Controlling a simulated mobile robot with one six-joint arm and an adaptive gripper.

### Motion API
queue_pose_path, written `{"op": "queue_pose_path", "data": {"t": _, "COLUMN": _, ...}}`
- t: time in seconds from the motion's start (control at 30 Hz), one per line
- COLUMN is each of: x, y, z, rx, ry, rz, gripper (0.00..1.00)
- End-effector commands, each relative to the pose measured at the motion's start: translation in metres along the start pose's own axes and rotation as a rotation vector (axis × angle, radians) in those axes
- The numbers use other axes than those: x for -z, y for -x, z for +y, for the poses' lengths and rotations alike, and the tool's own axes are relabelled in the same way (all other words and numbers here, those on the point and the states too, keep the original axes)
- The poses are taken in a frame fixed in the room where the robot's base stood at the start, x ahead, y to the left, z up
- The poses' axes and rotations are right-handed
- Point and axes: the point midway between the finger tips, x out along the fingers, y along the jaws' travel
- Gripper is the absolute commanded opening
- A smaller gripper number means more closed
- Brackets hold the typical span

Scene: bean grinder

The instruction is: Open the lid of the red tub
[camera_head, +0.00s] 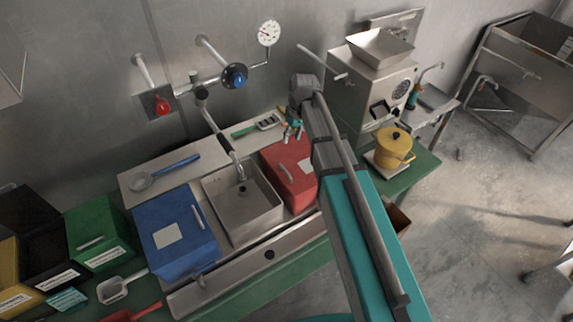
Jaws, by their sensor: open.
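The red tub (278,157) stands on the counter just right of the sink. Its red lid shows a pale handle (283,172) on the left and a white label, and it looks closed. My arm covers the tub's right side. My gripper (291,137) is open and empty, fingers pointing down, at or above the tub's back edge. I cannot tell whether the fingers touch the lid.
A steel sink (262,219) with a tap and a blue tub (160,217) are to the left. A grinder (345,98) and a yellow pot (395,143) stand to the right. A green-handled tool (245,131) lies behind the sink. Wall pipes with red and blue valves are above.

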Motion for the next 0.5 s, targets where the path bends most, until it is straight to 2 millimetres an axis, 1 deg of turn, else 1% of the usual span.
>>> {"op": "queue_pose_path", "data": {"t": 0.27, "x": 0.0, "y": -0.003, "z": 0.0, "rx": 0.0, "ry": -0.001, "rz": 0.0, "gripper": 0.51}}
{"op": "queue_pose_path", "data": {"t": 0.5, "x": 0.0, "y": -0.014, "z": 0.001, "rx": 0.0, "ry": -0.001, "rz": 0.0, "gripper": 0.51}}
